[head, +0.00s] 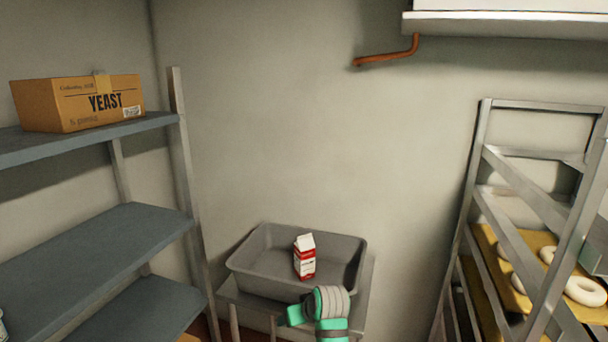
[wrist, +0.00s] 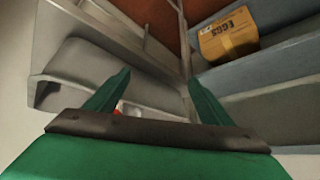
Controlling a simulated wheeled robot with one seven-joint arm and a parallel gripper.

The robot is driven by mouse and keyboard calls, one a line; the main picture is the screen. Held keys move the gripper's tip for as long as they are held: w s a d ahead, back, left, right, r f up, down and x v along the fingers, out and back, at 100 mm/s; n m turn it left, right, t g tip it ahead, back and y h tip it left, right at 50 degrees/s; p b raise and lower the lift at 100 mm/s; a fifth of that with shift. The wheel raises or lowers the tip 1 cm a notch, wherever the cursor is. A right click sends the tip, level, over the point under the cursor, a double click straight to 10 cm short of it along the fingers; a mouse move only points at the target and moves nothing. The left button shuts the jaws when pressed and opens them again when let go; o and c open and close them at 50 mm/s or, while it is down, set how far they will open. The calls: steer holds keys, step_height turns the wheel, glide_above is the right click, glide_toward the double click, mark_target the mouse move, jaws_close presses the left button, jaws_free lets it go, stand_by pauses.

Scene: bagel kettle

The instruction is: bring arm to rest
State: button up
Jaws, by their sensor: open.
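My gripper (wrist: 158,78) shows in the wrist view with its two green fingers spread apart and nothing between the tips. In the head view, my green and grey arm (head: 330,305) is at the bottom centre, in front of the grey tub (head: 250,267). A red and white carton (head: 305,260) stands in the tub, leaning a little. In the wrist view, the tub (wrist: 75,60) lies at the left, and a small red and white bit of the carton (wrist: 117,111) shows beside the left finger.
Grey shelves (head: 95,255) stand at the left with a YEAST box (head: 80,103) on top. A rack (head: 480,180) with bagels (head: 583,291) stands at the right. An EGGS box (wrist: 230,35) sits on a low shelf. The wall above the tub is clear below a copper pipe (head: 385,56).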

steer(key=s+a+f+m+t, duration=0.1)
steer(key=s+a+f, duration=0.1)
steer(key=s+f, duration=0.4)
steer(key=s+a+f+m+t, duration=0.15)
steer(key=s+f, duration=0.25)
steer(key=f, duration=0.5)
steer(key=s+f+m+t+h, duration=0.1)
steer(key=s+f, duration=0.2)
steer(key=s, duration=0.4)
steer(key=s+f+m+t, duration=0.1)
steer(key=s+f, duration=0.2)
steer(key=s, duration=0.4)
steer(key=s+d+t+h, duration=0.1)
steer(key=s, duration=1)
steer(key=s+d+r+t, duration=0.1)
steer(key=s+d+r, duration=0.1)
steer(key=s+r, duration=0.5)
steer(key=s+d+r+t+h, duration=0.1)
steer(key=s+d+r+t, duration=0.1)
steer(key=s+r, duration=0.6)
steer(key=f+v, duration=0.1)
steer(key=v, duration=0.5)
steer(key=shift+s+f, duration=0.2)
steer(key=shift+s, duration=0.05)
